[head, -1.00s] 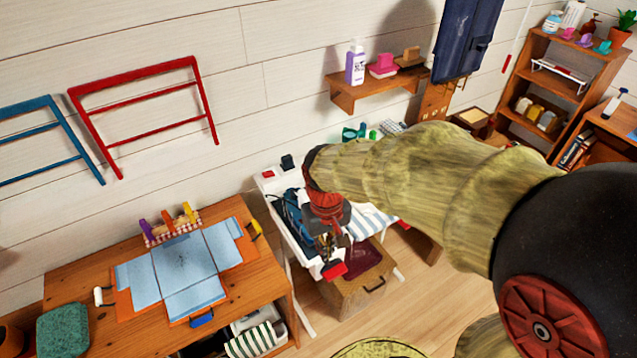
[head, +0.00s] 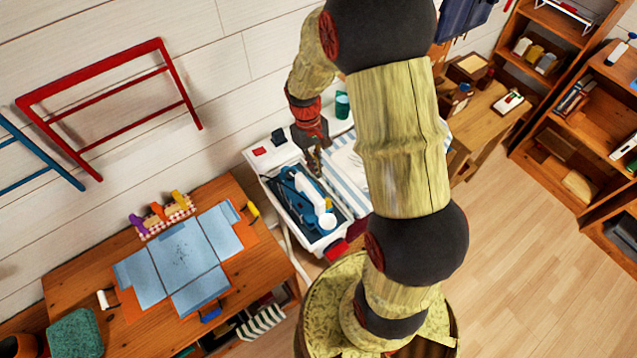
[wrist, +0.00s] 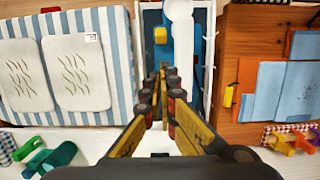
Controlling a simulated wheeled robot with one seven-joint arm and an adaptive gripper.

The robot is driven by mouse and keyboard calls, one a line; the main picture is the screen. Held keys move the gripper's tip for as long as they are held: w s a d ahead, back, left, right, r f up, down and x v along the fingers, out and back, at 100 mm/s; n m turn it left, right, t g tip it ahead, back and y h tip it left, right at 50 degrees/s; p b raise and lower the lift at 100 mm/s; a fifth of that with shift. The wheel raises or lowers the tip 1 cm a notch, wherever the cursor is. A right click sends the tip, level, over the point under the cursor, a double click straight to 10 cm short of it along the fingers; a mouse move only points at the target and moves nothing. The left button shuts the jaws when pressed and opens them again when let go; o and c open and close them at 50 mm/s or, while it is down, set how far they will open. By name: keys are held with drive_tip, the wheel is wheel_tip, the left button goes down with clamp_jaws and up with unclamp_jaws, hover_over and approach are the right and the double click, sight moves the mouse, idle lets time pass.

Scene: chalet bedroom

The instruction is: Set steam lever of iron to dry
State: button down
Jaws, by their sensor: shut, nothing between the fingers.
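The iron (head: 305,208) rests in a white tray (head: 262,170) at the end of a striped ironing board (head: 352,165). It is dark blue with a white handle, and a small yellow part (head: 329,203) shows near its front end. My gripper (head: 315,168) points down at the iron's back end, close to the handle. In the wrist view the shut fingers (wrist: 163,74) are over the iron's blue body, left of the white handle (wrist: 181,35), with the yellow part (wrist: 160,35) ahead. The fingers hold nothing. I cannot make out the steam lever or its setting, and contact is unclear.
A wooden table (head: 70,270) with blue and orange sheets stands left of the board. Two pale pads (wrist: 72,70) lie on the striped cover. Floor is clear at right.

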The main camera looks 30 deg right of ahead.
drive_tip(key=shift+w+f, duration=0.1)
drive_tip(key=shift+w, duration=0.05)
drive_tip(key=f, duration=0.3)
drive_tip(key=s+f, duration=0.1)
drive_tip(key=f, duration=0.2)
drive_tip(key=s+f, duration=0.1)
drive_tip(key=f, duration=0.2)
drive_tip(key=shift+d+f+b, duration=0.1)
drive_tip(key=shift+f+b, duration=0.2)
drive_tip(key=shift+f, duration=0.1)
drive_tip(key=shift+s+r+t+b, duration=0.2)
drive_tip(key=shift+s+r+t, duration=0.15)
drive_tip(key=shift+t, duration=0.35)
drive_tip(key=shift+s+r+t+b, duration=0.2)
drive_tip(key=shift+r+t, duration=0.1)
drive_tip(key=shift+t, duration=0.4)
drive_tip(key=shift+s+r, duration=0.2)
drive_tip(key=shift+s, duration=0.05)
drive_tip(key=shift+s+r, duration=0.2)
drive_tip(key=shift+s, duration=0.15)
drive_tip(key=shift+r, duration=0.1)
drive_tip(key=shift+r+p, duration=0.75)
drive_tip(key=shift+p, duration=0.05)
